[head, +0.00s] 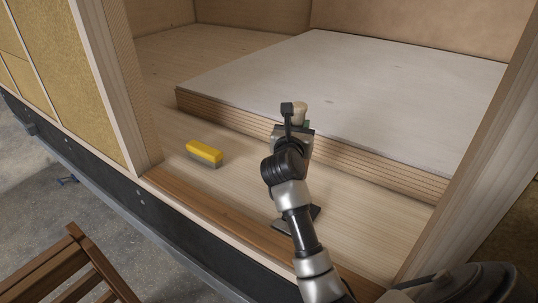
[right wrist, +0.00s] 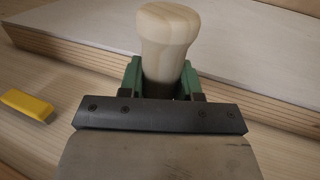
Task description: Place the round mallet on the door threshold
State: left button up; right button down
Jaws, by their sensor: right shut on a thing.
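My right gripper (head: 297,125) is shut on a pale wooden piece, which I take to be the round mallet (head: 301,108). In the right wrist view the mallet (right wrist: 166,40) shows a rounded, flared wooden end standing up between the green fingers; its lower part is hidden by the gripper. In the head view it appears in front of the stack of boards. The door threshold (head: 215,226) is the brown wooden strip along the doorway's near edge, below and to the left of the gripper. My left gripper is not in view.
A yellow block with a grey underside (head: 204,152) lies on the wooden floor left of my arm. A dark flat object (head: 284,227) lies partly hidden behind my arm. White-topped stacked boards (head: 350,75) fill the back. A brown slatted wooden piece (head: 75,270) stands outside, lower left.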

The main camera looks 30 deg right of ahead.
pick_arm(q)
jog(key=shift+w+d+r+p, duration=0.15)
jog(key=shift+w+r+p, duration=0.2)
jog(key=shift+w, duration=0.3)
pick_arm(e)
jog(key=w+a+f, duration=0.4)
jog(key=w+f, duration=0.2)
jog(key=f, duration=0.2)
jog(key=shift+a+f, duration=0.15)
jog(key=shift+f, duration=0.15)
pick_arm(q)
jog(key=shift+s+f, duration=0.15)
pick_arm(e)
jog(key=c, duration=0.8)
grip_release()
